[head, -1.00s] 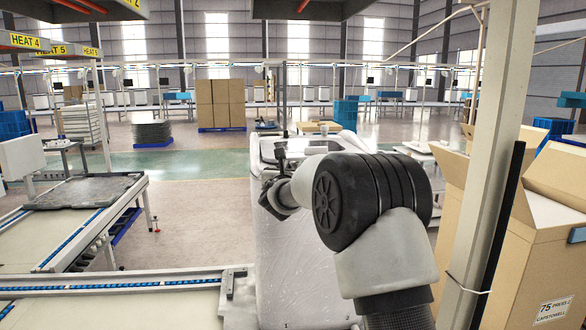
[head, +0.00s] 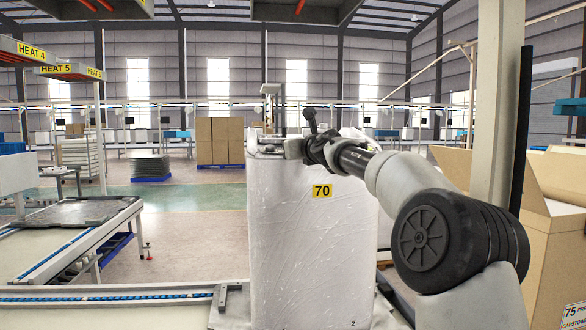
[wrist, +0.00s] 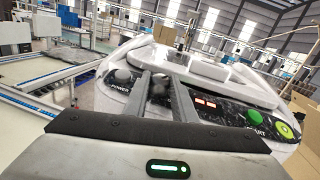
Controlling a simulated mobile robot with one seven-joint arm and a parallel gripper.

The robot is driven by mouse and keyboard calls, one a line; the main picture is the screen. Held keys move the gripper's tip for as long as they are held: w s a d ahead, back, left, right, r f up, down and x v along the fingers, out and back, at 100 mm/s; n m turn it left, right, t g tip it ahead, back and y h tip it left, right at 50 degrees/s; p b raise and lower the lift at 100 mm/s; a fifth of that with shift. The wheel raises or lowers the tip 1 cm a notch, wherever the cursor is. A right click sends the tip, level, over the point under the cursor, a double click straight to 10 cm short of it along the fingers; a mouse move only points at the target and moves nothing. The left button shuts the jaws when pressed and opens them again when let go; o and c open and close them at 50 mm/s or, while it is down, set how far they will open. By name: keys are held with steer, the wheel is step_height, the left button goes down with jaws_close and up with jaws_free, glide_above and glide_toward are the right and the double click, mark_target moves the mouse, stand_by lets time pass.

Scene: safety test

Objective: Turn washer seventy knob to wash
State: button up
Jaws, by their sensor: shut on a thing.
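The washer (head: 312,250) is a white, plastic-wrapped machine with a yellow "70" label (head: 321,191) on the side facing me. Its black control panel and white top (wrist: 215,76) show in the wrist view. My gripper (wrist: 160,76) is over the panel, with its fingers on either side of a dark round knob (wrist: 158,88), shut on it. The fingers hide part of the knob and its markings, so I cannot read its setting. In the head view my gripper (head: 290,148) is at the washer's top left edge.
A grey knob (wrist: 122,78) marked "POWER" is left of the fingers. A red display (wrist: 205,103), a green START button (wrist: 255,117) and a yellow-green button (wrist: 284,130) are to the right. A post (head: 497,100) and open carton (head: 550,225) stand at right.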

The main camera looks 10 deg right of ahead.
steer(key=shift+w+d+n+g+y, duration=0.1)
steer(key=shift+d+n+g+y, duration=0.2)
steer(key=shift+n+y, duration=0.7)
steer(key=n+y+p, duration=0.1)
steer(key=r+n+g+y+p, duration=0.1)
steer(key=shift+d+y, duration=0.15)
steer(key=shift+y, duration=0.25)
steer(key=n+g+y+p, duration=0.2)
steer(key=p, duration=0.3)
steer(key=shift+w+d, duration=0.1)
steer(key=n+g+y+p, duration=0.1)
steer(key=n+p, duration=0.1)
steer(key=p, duration=0.1)
steer(key=shift+w+f, duration=0.1)
steer(key=shift+f, duration=0.1)
steer(key=shift+y+p, duration=0.3)
steer(key=shift+p, duration=0.1)
steer(key=shift+f, duration=0.2)
steer(key=o, duration=1)
steer(key=shift+o, duration=0.2)
